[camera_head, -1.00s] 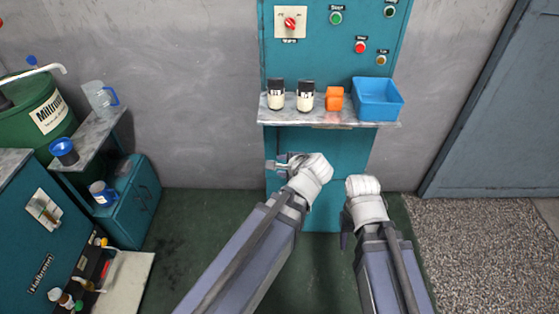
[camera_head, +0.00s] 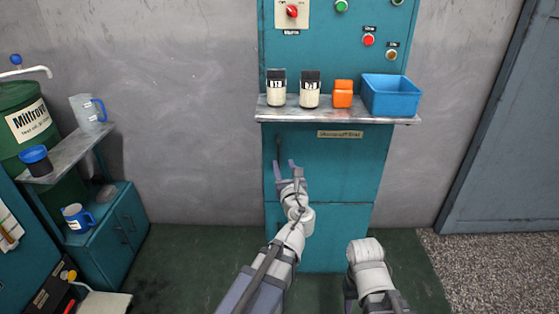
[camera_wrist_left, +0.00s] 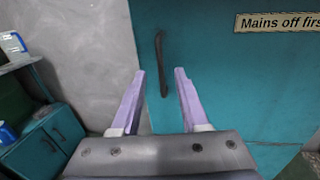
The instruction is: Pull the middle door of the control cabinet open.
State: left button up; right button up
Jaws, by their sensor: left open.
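The teal control cabinet stands against the wall, with its middle door (camera_head: 345,165) below the shelf. The door is closed and bears a "Mains off first" label (camera_head: 340,134). Its dark vertical handle (camera_head: 279,148) is near the door's left edge. In the left wrist view the handle (camera_wrist_left: 161,62) shows beyond and between the fingertips. My left gripper (camera_head: 284,170) is open and empty, just below and in front of the handle; its fingers (camera_wrist_left: 160,75) point toward the door. My right arm is at the lower right of the head view; its gripper fingers are not clearly visible.
A low teal cupboard (camera_head: 110,235) stands at the left. The green floor before the cabinet is clear.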

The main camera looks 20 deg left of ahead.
aim_at(279, 151)
pick_arm(q)
jog(key=x, duration=0.8)
jog(key=shift+s, duration=0.1)
grip_shut()
dwell(1.4)
